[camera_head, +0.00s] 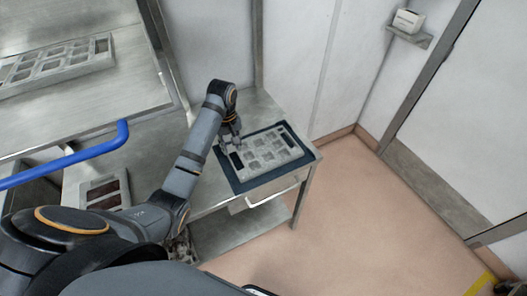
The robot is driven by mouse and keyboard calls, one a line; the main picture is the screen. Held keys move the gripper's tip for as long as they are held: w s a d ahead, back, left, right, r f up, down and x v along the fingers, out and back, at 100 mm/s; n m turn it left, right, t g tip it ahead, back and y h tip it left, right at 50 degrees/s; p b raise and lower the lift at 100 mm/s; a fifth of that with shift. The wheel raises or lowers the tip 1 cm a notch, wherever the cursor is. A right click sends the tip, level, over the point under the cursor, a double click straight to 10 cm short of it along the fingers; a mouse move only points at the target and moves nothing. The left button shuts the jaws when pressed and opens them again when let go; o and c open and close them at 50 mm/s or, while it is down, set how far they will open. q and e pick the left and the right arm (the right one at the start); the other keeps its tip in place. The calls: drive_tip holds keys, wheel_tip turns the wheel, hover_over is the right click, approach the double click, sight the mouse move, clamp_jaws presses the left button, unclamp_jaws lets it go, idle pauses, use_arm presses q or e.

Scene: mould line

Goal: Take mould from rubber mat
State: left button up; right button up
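A grey mould (268,163) with several square cavities lies flat on a dark blue rubber mat (243,184) on the small steel table. My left gripper (233,148) reaches down at the mould's left end, above the left part of the mat. Its fingers are small and overlap the mould's edge, so I cannot tell whether they are open, shut or touching it. My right gripper is out of view.
Another grey mould (58,64) lies on the higher steel table at upper left. A mould with dark red-brown cavities (105,190) sits lower left, near a blue bar (70,169). A wall shelf (412,38) holds a white box (407,20). Floor (365,215) right of the table is clear.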

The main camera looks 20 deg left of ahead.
use_arm(q)
drive_tip(key=b, duration=0.6)
hover_over(232, 162)
drive_tip(key=f, duration=0.5)
drive_tip(key=shift+w+d, duration=0.1)
drive_tip(key=shift+d, duration=0.2)
drive_tip(key=shift+s+a+f+b, duration=0.1)
drive_tip(key=shift+s+f+b, duration=0.05)
drive_tip(key=shift+f+b, duration=0.4)
drive_tip(key=shift+s+a+f+b, duration=0.15)
drive_tip(key=shift+f+b, duration=0.2)
drive_tip(key=shift+f, duration=0.3)
wheel_tip(232, 162, down, 2)
drive_tip(key=shift+w+f+p, duration=0.1)
drive_tip(key=shift+p, duration=0.3)
drive_tip(key=c, duration=0.6)
clamp_jaws()
